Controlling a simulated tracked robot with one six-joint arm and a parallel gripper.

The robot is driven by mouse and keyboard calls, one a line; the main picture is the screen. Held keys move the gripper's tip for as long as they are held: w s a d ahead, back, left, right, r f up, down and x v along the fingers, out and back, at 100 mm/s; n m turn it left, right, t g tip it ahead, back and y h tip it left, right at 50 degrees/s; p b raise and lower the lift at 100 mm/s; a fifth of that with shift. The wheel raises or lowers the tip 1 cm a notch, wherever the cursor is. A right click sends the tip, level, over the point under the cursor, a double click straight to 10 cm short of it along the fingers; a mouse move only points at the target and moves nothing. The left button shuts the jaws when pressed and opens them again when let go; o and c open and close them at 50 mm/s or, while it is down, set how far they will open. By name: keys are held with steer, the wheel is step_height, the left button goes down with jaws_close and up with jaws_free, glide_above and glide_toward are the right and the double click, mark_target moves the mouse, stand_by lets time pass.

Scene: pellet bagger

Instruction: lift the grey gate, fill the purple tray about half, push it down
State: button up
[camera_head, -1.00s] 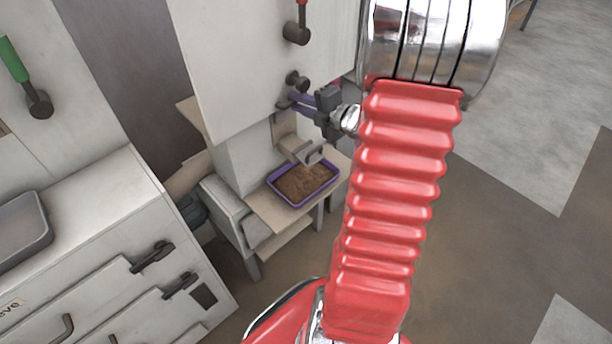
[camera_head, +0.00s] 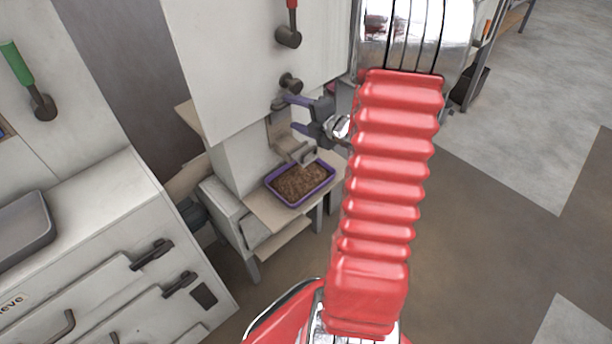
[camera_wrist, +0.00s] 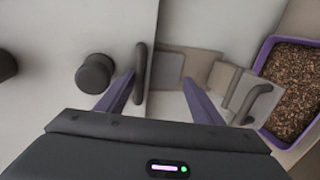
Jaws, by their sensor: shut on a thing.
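In the head view my gripper (camera_head: 301,115) is at the machine front, above the tray, partly behind my red arm. The purple tray (camera_head: 291,205) sits under the spout with brown pellets (camera_head: 300,183) in it. It also shows in the wrist view (camera_wrist: 266,52).
A dark round knob (camera_wrist: 95,73) is beside the gate. A spout with a grey handle (camera_head: 305,156) stands between gate and tray. The tray rests on a pale shelf (camera_head: 262,216). A red-handled lever (camera_head: 289,35) is above. Open floor is at right.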

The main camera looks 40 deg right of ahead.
steer(key=shift+w+a+f, duration=0.15)
steer(key=shift+a+f, duration=0.05)
steer(key=shift+f, duration=0.2)
steer(key=shift+w+a+f, duration=0.15)
steer(key=shift+f, duration=0.2)
steer(key=shift+c, duration=0.2)
steer(key=shift+s+f+g, duration=0.3)
steer(key=shift+s+f, duration=0.05)
steer(key=shift+f, duration=0.05)
steer(key=o, duration=0.6)
steer(key=shift+s+f, duration=0.45)
steer(key=shift+f, duration=0.15)
steer(key=shift+s, duration=0.15)
steer(key=c, duration=0.6)
steer(key=shift+s+d, duration=0.1)
steer(key=v, duration=0.4)
steer(key=shift+s+d, duration=0.2)
